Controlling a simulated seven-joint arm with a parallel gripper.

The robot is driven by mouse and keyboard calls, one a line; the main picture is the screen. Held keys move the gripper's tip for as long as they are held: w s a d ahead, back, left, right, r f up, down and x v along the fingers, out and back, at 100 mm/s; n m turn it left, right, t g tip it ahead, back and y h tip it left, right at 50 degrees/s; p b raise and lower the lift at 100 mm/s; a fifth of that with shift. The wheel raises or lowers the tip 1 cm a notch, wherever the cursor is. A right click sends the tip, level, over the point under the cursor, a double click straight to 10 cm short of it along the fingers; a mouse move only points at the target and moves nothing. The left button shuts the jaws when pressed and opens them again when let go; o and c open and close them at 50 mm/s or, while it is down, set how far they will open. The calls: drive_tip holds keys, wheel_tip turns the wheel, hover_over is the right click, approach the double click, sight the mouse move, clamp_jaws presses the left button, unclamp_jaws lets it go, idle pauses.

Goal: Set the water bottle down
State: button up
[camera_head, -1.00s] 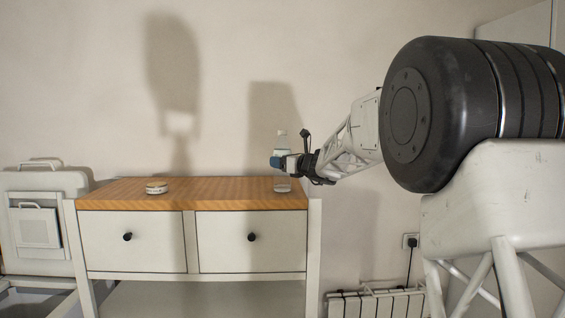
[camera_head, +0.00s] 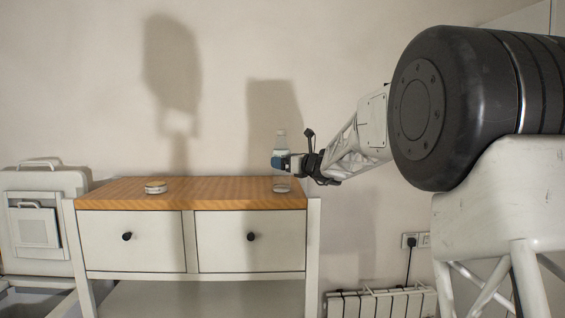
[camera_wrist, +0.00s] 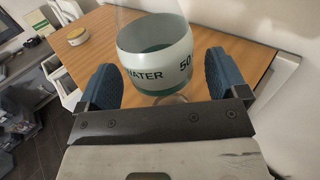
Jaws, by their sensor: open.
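The water bottle (camera_head: 281,185) is clear with a pale label and stands upright at the right end of the wooden top (camera_head: 215,192) of the drawer unit. In the wrist view the bottle (camera_wrist: 155,50) shows its label with the word WATER, between the two blue finger pads. The bottle's top is cut off in the wrist view.
A small round tin (camera_head: 155,187) sits on the left part of the top; the wood between it and the bottle is clear. Two drawers with black knobs are below. A white case (camera_head: 42,215) stands at left, a radiator (camera_head: 380,302) at lower right.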

drive_tip(key=v, duration=1)
idle(0.8)
drive_tip(key=s+a+f+n+g+h, duration=0.1)
drive_tip(key=s+f+n+g, duration=0.2)
drive_tip(key=s, duration=0.6)
drive_tip(key=s+a+f+n+g+h, duration=0.25)
drive_tip(key=s+n, duration=0.35)
drive_tip(key=s, duration=0.4)
drive_tip(key=s+a+f+n+g+h, duration=0.1)
drive_tip(key=s+f+n+g, duration=0.2)
drive_tip(key=s, duration=0.6)
drive_tip(key=s+d+f+n+h, duration=0.2)
drive_tip(key=s+f+n, duration=0.3)
drive_tip(key=s, duration=0.5)
drive_tip(key=s+d+f+n+g+h, duration=0.1)
drive_tip(key=s+d+f+n+h, duration=0.2)
drive_tip(key=s, duration=0.7)
drive_tip(key=s+d+f+n+h, duration=0.3)
drive_tip(key=s+f+n, duration=0.3)
drive_tip(key=s, duration=0.5)
drive_tip(key=shift+d+f+n+g, duration=0.4)
drive_tip(key=shift+d+f, duration=0.25)
drive_tip(key=shift+f, duration=0.3)
drive_tip(key=shift+w+h, duration=0.1)
drive_tip(key=shift+h, duration=0.15)
drive_tip(key=shift+c, duration=0.4)
